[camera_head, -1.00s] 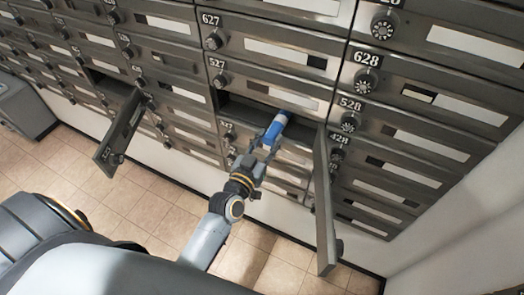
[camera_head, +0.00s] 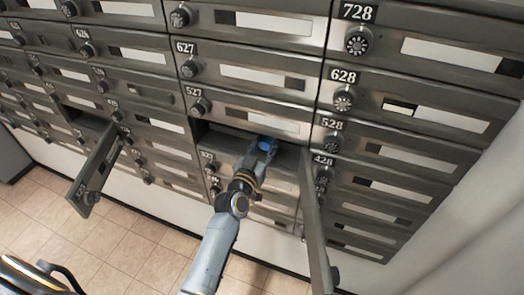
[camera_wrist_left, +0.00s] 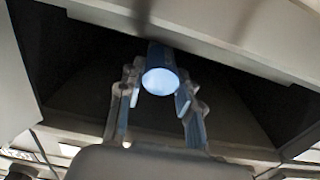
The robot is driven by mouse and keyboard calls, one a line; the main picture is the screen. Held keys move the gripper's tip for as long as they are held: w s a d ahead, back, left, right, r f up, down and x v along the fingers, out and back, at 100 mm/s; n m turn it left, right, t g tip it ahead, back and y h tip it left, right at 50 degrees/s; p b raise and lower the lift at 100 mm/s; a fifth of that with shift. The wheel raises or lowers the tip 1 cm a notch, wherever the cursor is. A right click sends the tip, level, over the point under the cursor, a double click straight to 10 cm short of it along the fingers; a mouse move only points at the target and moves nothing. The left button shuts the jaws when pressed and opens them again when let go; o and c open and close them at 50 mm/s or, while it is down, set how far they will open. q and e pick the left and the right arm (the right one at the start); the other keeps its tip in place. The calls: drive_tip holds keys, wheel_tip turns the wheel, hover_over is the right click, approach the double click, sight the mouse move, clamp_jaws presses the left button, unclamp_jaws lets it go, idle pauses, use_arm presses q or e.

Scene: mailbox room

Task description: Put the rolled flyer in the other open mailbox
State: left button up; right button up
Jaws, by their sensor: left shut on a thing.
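The rolled flyer (camera_head: 266,146) is a short blue roll, held by my left gripper (camera_head: 260,152) at the open mailbox (camera_head: 215,138) under number 527. In the left wrist view the flyer (camera_wrist_left: 160,76) shows its pale round end between the fingers, against the dark inside of the compartment. Its far end is hidden. The door (camera_head: 315,225) of this mailbox hangs open to the right of my gripper. Another open mailbox (camera_head: 88,122) is farther left, its door (camera_head: 97,168) swung out. My right gripper is not in view.
Shut mailboxes with dials and white labels surround both openings. The open right door stands out close to my left forearm. The tiled floor (camera_head: 120,245) below is clear.

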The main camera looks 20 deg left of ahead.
use_arm(q)
drive_tip(key=shift+w, duration=0.15)
drive_tip(key=o, duration=1.2)
drive_tip(key=shift+s+a+r+p, duration=0.1)
drive_tip(key=shift+s+p, duration=1.3)
drive_tip(key=shift+s, duration=1.7)
drive_tip(key=s+p, duration=0.1)
drive_tip(key=s, duration=0.5)
drive_tip(key=shift+a+p, duration=0.1)
drive_tip(key=shift+p, duration=0.25)
